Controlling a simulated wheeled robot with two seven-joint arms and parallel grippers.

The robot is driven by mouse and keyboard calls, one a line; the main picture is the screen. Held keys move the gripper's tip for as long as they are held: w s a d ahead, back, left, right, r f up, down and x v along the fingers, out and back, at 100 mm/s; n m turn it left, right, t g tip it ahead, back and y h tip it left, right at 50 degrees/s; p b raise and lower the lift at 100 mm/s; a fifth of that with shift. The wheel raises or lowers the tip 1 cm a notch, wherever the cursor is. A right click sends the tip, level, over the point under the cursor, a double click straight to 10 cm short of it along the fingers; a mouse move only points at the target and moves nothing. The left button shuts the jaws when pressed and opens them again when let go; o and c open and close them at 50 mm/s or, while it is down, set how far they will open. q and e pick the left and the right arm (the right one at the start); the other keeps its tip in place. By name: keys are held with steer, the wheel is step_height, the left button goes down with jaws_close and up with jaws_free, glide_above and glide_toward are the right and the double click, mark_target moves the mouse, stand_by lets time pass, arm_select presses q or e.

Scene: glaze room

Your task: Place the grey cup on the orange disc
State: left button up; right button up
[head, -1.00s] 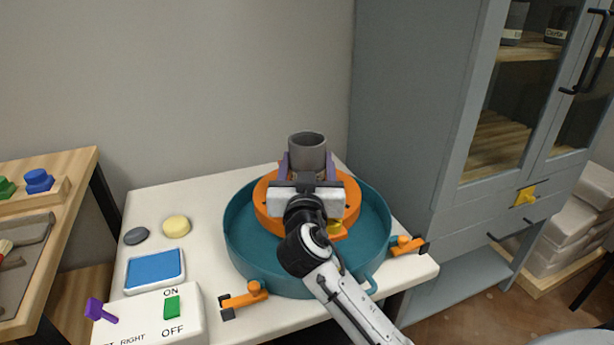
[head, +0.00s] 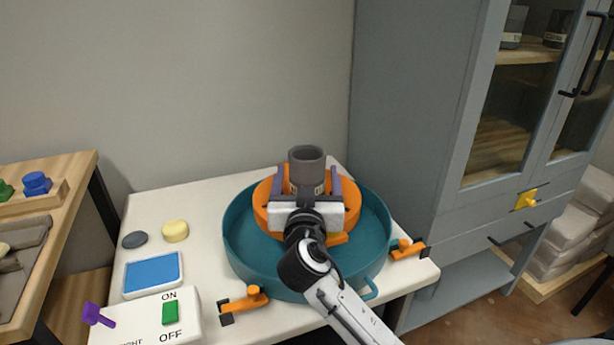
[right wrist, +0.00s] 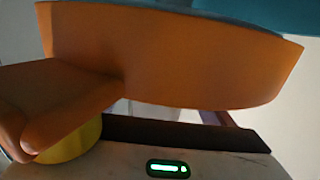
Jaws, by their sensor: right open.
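The grey cup (head: 306,163) is upright at the middle of the orange disc (head: 263,205) in the head view. Its base is hidden behind my gripper, so contact with the disc is not fully visible. My right gripper (head: 308,181) is open, with one purple finger on each side of the cup and a gap beside it. In the right wrist view the orange disc (right wrist: 190,55) fills much of the picture, and the cup is not clearly seen. My left gripper is not in view.
The disc sits inside a teal basin (head: 238,242) on a white table (head: 150,205). Orange clamps (head: 246,299) flank the basin. A switch box (head: 143,322), blue pad (head: 152,273) and two small round pieces lie left. A grey cabinet (head: 425,120) stands right.

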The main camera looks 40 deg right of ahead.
steer(key=shift+s+a, duration=0.2)
steer(key=shift+a, duration=0.05)
steer(key=v, duration=0.6)
steer(key=shift+s+a, duration=0.1)
steer(key=shift+s, duration=0.05)
steer(key=shift+s+a+r, duration=0.1)
steer(key=shift+s+a, duration=0.05)
steer(key=shift+s, duration=0.1)
steer(key=shift+r, duration=0.1)
